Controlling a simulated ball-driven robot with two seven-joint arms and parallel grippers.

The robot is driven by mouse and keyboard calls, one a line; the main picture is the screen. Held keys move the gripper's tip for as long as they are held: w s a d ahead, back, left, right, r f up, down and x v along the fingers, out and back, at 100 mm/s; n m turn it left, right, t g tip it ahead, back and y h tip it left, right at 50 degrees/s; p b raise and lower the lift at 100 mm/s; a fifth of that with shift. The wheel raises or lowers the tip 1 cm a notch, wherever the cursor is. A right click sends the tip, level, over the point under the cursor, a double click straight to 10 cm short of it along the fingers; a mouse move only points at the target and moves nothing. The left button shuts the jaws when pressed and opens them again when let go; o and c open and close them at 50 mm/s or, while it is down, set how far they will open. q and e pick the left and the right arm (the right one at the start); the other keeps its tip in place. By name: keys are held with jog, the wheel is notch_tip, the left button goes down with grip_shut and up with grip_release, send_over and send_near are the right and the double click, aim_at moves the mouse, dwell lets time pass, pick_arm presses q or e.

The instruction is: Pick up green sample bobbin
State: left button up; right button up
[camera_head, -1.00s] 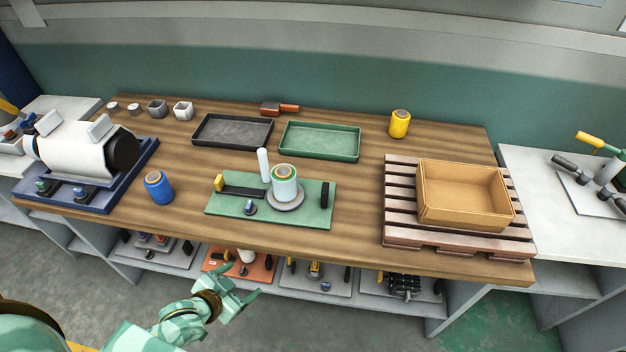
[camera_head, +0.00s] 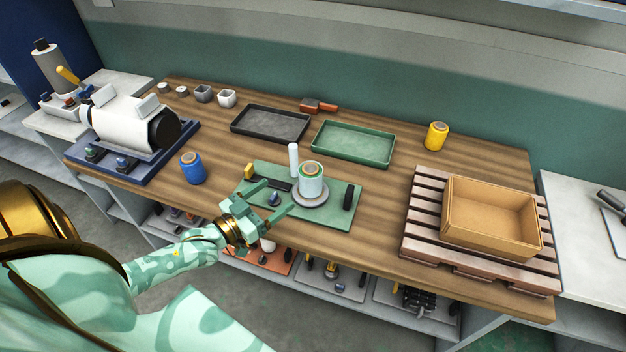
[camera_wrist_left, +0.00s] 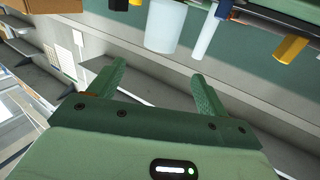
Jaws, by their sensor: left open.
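The green sample bobbin (camera_head: 311,182), a pale cylinder with a green ring around its brown top, stands upright on a round grey base on the green fixture plate (camera_head: 335,216). A pale cylinder (camera_wrist_left: 165,28), seemingly the bobbin, shows upside down at the top of the left wrist view. My left gripper (camera_head: 279,195) is open and empty at the front left of the plate, its fingers pointing toward the bobbin but apart from it. Both fingers show spread in the left wrist view (camera_wrist_left: 160,72). My right gripper is not in view.
A white rod (camera_head: 294,160) stands just behind the bobbin. A black upright block (camera_head: 348,196) is to its right. A blue spool (camera_head: 193,168) stands left. A green tray (camera_head: 352,144) lies behind; a cardboard box (camera_head: 490,218) sits on a pallet at right.

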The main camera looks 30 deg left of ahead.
aim_at(302, 177)
pick_arm(q)
jog(key=b+x, duration=0.1)
jog(key=x, duration=0.8)
jog(key=shift+w+d+f+b, duration=0.1)
jog(key=shift+w+b, duration=0.2)
jog(key=shift+b, duration=0.1)
jog(key=b+x, duration=0.1)
jog(key=x, duration=0.4)
jog(key=shift+w+f+b, duration=0.15)
jog(key=shift+b, duration=0.2)
jog(key=c, duration=1.1)
